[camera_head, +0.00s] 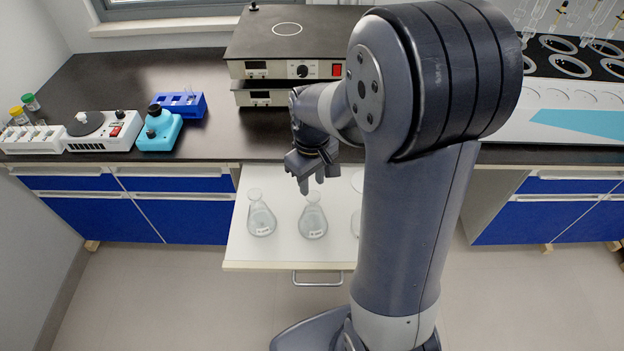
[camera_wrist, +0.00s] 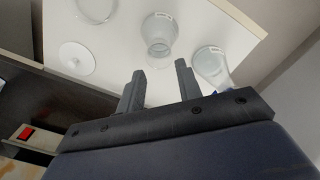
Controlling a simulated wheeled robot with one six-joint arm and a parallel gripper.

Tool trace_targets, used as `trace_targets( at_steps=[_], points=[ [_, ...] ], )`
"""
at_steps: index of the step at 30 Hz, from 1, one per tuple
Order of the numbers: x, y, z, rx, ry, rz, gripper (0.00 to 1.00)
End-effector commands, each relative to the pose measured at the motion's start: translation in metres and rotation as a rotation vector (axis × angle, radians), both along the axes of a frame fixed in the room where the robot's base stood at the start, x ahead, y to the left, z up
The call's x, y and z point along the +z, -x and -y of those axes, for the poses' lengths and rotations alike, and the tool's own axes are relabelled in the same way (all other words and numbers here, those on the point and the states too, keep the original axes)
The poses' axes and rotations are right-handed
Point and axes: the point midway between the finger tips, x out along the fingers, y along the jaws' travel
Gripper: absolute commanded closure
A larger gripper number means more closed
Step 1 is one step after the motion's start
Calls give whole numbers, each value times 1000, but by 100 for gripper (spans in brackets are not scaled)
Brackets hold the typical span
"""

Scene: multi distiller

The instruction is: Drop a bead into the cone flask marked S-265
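My gripper (camera_head: 311,183) points down over the pulled-out white shelf, above the neck of a clear cone flask (camera_head: 313,222). In the wrist view my gripper (camera_wrist: 160,68) has its two fingers apart, with no bead visible between them. A second cone flask (camera_head: 262,220) stands to the left. A third is mostly hidden behind my arm in the head view; its clear rim (camera_wrist: 97,8) shows at the top of the wrist view. Each of the two clear flasks bears a small white label, too small to read. I see no bead for certain.
A white round dish (camera_wrist: 76,58) with a small knob-like spot lies on the shelf (camera_head: 245,258).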

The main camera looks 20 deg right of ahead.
Motion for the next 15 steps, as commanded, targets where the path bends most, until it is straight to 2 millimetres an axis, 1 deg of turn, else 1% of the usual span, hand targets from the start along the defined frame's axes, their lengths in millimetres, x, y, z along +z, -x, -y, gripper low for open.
trace_targets(
  at_steps=[4,12,15],
  points=[
    [21,-1,0,0,0,5,66],
    [76,-1,0,0,1,6,66],
    [90,-1,0,0,0,4,66]
  ],
)
